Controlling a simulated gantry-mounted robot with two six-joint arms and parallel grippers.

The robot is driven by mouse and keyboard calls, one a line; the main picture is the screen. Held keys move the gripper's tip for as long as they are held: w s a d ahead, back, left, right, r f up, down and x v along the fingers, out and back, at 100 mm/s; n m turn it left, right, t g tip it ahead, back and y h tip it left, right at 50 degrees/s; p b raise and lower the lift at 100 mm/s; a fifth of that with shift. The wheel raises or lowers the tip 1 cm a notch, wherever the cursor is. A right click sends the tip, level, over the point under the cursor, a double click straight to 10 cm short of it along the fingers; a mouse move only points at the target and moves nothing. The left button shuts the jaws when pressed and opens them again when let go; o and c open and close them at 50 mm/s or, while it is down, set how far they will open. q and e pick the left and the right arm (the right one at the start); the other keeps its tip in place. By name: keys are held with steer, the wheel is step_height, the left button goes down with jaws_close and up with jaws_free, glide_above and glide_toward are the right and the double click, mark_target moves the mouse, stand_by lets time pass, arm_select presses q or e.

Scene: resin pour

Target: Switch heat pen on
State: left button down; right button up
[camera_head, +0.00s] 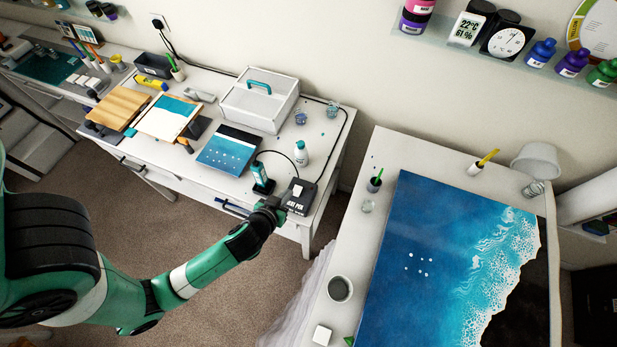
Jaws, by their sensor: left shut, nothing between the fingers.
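The heat pen's black control box (302,205), with partly readable white lettering, sits near the front right corner of the white desk. A small white patch shows on its top. A teal and black upright tool (259,173), which looks like the pen in its stand, is just left of the box, and a dark cable runs behind it. My left gripper (279,205) is shut and empty at the left front side of the box. I cannot tell whether it touches the box. The fingertips are small and dark against it. My right gripper is out of view.
A white bottle (301,153) stands behind the box. A table with a large blue resin piece (430,260) is at the right, across a gap.

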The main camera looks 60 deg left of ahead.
mark_target(296, 192)
arm_select(q)
steer(key=shift+s+f, duration=0.35)
steer(key=shift+s, duration=0.4)
steer(key=shift+f, duration=0.1)
steer(key=b+x, duration=0.4)
steer(key=x, duration=0.1)
steer(key=shift+a+f+b, duration=0.1)
steer(key=shift+f+b, duration=0.2)
steer(key=shift+b, duration=0.1)
steer(key=x, duration=0.5)
steer(key=shift+w+r, duration=0.1)
steer(key=shift+r, duration=0.15)
step_height(296, 192, down, 3)
steer(key=shift+r+b, duration=0.15)
steer(key=shift+b, duration=0.15)
steer(key=shift+w+a+f, duration=0.1)
steer(key=shift+f, duration=0.45)
